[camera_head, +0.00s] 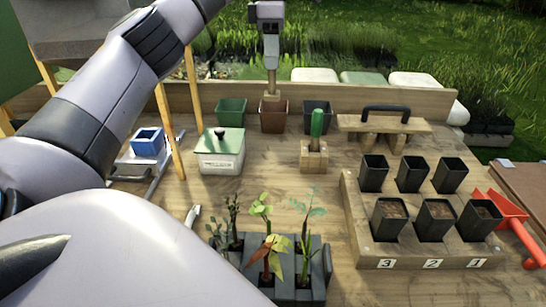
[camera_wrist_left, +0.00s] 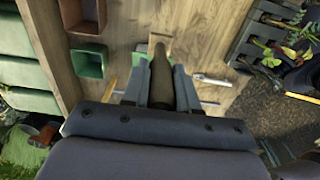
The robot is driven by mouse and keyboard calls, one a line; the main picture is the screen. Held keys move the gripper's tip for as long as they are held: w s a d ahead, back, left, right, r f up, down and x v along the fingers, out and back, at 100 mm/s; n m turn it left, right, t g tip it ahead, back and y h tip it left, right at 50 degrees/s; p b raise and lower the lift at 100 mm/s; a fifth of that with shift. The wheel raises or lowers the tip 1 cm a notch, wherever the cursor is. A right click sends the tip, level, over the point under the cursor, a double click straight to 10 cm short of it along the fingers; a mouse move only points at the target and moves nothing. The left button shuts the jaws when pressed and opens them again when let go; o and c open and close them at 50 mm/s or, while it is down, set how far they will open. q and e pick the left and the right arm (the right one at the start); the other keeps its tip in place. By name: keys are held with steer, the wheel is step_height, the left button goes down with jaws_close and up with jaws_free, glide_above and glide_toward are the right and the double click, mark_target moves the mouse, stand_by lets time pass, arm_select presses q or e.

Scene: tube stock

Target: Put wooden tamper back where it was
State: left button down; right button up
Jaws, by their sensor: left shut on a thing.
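My left gripper (camera_head: 270,40) is shut on the wooden tamper (camera_head: 271,82), which hangs upright below the fingers at the back of the bench. The tamper's lower end overlaps the rim of the brown pot (camera_head: 273,117); I cannot tell whether it is inside, on or behind it. In the left wrist view the fingers (camera_wrist_left: 160,88) close around the dark shape of the tamper (camera_wrist_left: 161,75). My right gripper is not in view.
Green (camera_head: 231,113) and dark (camera_head: 317,117) pots flank the brown one. A green-handled tool (camera_head: 316,123) stands in a wooden block (camera_head: 313,158). A lidded box (camera_head: 221,152) is at left, seedlings (camera_head: 265,250) in front, a numbered pot stand (camera_head: 348,205) at right. Mid-bench is clear.

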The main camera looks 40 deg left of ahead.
mark_target(272, 93)
arm_select(q)
steer(key=shift+w+a+f, duration=0.1)
steer(key=shift+w, duration=0.05)
step_height(272, 93, down, 20)
steer(key=shift+r, duration=0.2)
stand_by(0.3)
steer(key=shift+f, duration=0.15)
steer(key=c, duration=0.9)
jaws_free()
steer(key=shift+o, duration=0.2)
step_height(272, 93, up, 12)
steer(key=shift+r+b, duration=0.15)
steer(key=shift+b, duration=0.4)
